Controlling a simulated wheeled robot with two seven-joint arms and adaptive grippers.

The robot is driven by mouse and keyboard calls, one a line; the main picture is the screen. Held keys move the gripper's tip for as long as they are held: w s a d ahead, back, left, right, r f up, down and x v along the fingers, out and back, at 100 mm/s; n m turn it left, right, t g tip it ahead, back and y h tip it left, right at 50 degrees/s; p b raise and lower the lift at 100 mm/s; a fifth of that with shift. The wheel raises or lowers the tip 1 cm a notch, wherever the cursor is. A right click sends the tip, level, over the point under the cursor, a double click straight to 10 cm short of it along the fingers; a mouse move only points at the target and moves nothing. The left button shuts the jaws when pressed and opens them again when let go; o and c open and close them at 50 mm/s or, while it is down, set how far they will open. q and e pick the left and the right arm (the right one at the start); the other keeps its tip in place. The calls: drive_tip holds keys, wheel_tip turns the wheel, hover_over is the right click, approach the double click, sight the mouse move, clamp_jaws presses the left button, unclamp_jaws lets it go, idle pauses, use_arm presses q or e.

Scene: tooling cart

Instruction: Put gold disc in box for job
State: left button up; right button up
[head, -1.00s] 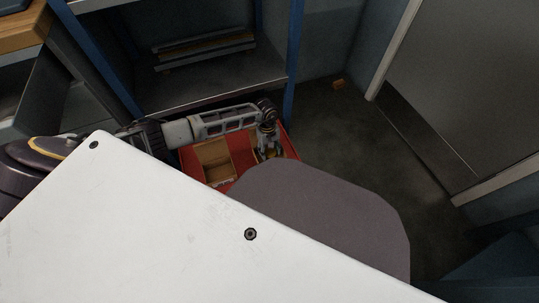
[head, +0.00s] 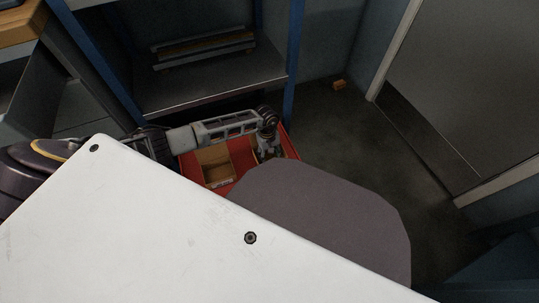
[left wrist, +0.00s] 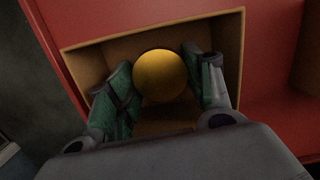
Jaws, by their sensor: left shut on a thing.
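The gold disc (left wrist: 160,76) shows in the left wrist view as a round yellow face between the green-padded fingers of my left gripper (left wrist: 161,85). The gripper is shut on it. The disc is over or within the opening of a brown box (left wrist: 238,50); I cannot tell how deep. The box sits in a red cart tray (left wrist: 280,60). In the head view my left gripper (head: 267,150) points down at the right part of the red tray (head: 225,190), and the disc cannot be made out there. My right gripper is not in view.
A second brown box (head: 215,165) stands in the tray, left of my gripper. A shelf with blue posts (head: 290,70) is behind the tray. A small orange-brown block (head: 339,84) lies on the floor. A white panel and a grey rounded shape cover the foreground.

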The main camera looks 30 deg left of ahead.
use_arm(q)
drive_tip(key=o, duration=1.1)
drive_tip(key=shift+f, duration=0.1)
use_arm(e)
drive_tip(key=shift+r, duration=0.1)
use_arm(q)
drive_tip(key=shift+w+a+r+p, duration=0.2)
drive_tip(key=shift+r+p, duration=0.7)
drive_tip(key=shift+r, duration=1.15)
drive_tip(key=shift+w+a+r+p, duration=0.15)
drive_tip(key=shift+r+p, duration=0.75)
drive_tip(key=shift+r, duration=1.1)
drive_tip(key=shift+w+a+r+p, duration=0.1)
drive_tip(key=shift+a+r+p, duration=0.15)
drive_tip(key=shift+r+p, duration=1.25)
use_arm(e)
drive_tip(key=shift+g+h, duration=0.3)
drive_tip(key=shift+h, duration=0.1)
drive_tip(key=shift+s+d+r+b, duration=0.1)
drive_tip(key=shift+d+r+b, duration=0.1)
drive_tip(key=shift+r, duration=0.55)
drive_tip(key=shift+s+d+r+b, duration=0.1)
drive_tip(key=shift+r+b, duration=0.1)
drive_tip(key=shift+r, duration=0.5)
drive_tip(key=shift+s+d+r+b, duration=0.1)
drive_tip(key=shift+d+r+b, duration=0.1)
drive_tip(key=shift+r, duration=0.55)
use_arm(q)
drive_tip(key=shift+r, duration=0.5)
